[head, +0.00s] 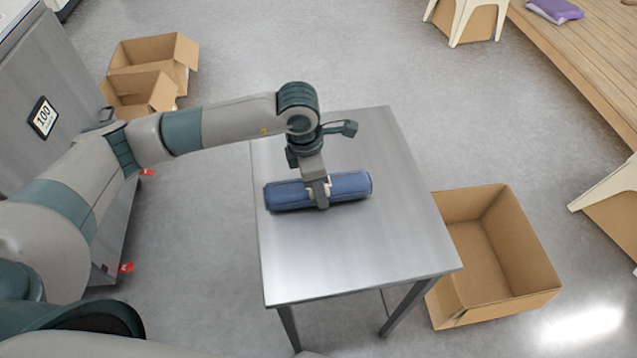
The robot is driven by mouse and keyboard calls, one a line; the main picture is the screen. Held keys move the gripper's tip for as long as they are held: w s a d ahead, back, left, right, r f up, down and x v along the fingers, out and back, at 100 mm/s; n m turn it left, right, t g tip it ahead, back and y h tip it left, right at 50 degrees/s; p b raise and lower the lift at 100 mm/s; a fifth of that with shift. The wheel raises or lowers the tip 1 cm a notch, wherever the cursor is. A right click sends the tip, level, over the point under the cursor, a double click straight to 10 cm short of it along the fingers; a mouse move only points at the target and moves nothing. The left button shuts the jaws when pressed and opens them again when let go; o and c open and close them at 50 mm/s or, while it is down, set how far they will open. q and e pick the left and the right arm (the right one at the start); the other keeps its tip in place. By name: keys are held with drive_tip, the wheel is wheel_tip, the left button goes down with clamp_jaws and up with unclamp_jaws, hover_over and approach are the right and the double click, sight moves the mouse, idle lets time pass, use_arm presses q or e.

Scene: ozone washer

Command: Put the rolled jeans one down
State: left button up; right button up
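The rolled jeans (349,186) are a dark blue roll lying crosswise at the metal table (350,255), over its far half. My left gripper (320,200) comes down from above onto the middle of the roll, with its fingers around it. The gripper looks shut on the roll. Whether the roll's underside touches the tabletop or is slightly above it is hard to tell from this angle. My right gripper is not in view.
An open, empty cardboard box (490,255) stands on the floor right of the table. More open boxes (150,70) stand at the far left, near a grey cabinet (60,70). A wooden platform (590,60) holds a folded purple item (555,10). The near tabletop is clear.

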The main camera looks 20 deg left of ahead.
use_arm(q)
drive_tip(key=shift+f, duration=0.2)
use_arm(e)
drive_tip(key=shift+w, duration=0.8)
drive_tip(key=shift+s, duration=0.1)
use_arm(q)
drive_tip(key=o, duration=1.3)
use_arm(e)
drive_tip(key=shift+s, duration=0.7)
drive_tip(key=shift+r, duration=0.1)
